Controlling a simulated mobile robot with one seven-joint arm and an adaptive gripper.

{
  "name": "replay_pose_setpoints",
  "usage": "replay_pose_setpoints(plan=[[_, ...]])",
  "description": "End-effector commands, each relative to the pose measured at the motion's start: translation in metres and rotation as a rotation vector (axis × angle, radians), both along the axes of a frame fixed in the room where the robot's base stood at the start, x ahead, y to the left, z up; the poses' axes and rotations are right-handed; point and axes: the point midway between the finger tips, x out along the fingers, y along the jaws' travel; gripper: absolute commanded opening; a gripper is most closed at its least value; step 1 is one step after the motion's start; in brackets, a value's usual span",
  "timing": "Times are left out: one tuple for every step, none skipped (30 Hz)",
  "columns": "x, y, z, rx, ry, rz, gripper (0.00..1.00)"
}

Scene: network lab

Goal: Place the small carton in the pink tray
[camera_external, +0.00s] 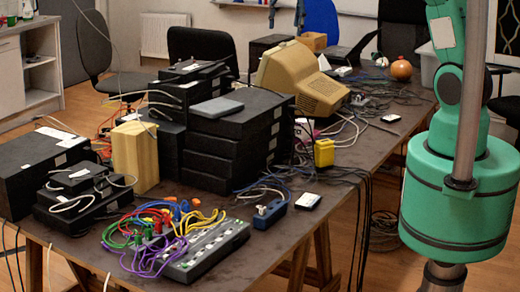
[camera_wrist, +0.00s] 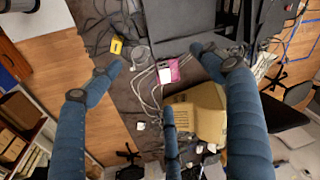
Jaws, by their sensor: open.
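A pink item (camera_wrist: 174,68), which looks like the pink tray, lies on the dark table in the wrist view, among cables. A small white box-like item (camera_wrist: 164,76) overlaps its left part. It may be the small carton; I cannot tell whether it is in the tray or beside it. In the external view a bit of pink (camera_external: 309,122) shows behind the black stack, mostly hidden. My gripper (camera_wrist: 158,62) is open and empty, its blue fingers spread above the table on either side of the pink item.
A beige monitor (camera_wrist: 207,112) stands close to the pink item. A stack of black boxes (camera_external: 225,150) and a yellow block (camera_external: 324,152) are nearby. Loose cables cover much of the table. An orange-brown box (camera_external: 312,41) sits at the back.

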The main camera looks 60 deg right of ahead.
Motion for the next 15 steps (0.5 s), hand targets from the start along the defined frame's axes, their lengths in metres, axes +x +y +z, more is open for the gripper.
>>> replay_pose_setpoints(plan=[[-0.008, 0.013, 0.013, -0.007, -0.009, 0.028, 0.80], [-0.013, 0.019, 0.018, -0.011, -0.014, 0.044, 0.80], [-0.019, 0.028, 0.026, -0.016, -0.019, 0.066, 0.80], [-0.024, 0.035, 0.032, -0.020, -0.024, 0.083, 0.80], [-0.029, 0.041, 0.037, -0.023, -0.027, 0.099, 0.80], [-0.036, 0.050, 0.044, -0.029, -0.034, 0.121, 0.80], [-0.042, 0.057, 0.049, -0.032, -0.037, 0.137, 0.80], [-0.047, 0.063, 0.054, -0.036, -0.042, 0.153, 0.80], [-0.055, 0.071, 0.061, -0.042, -0.048, 0.175, 0.80], [-0.060, 0.077, 0.065, -0.045, -0.051, 0.192, 0.80], [-0.066, 0.084, 0.069, -0.049, -0.056, 0.208, 0.80], [-0.074, 0.091, 0.075, -0.054, -0.061, 0.230, 0.80], [-0.080, 0.097, 0.079, -0.059, -0.065, 0.246, 0.80], [-0.086, 0.103, 0.083, -0.062, -0.070, 0.262, 0.80], [-0.095, 0.111, 0.087, -0.068, -0.075, 0.285, 0.80]])
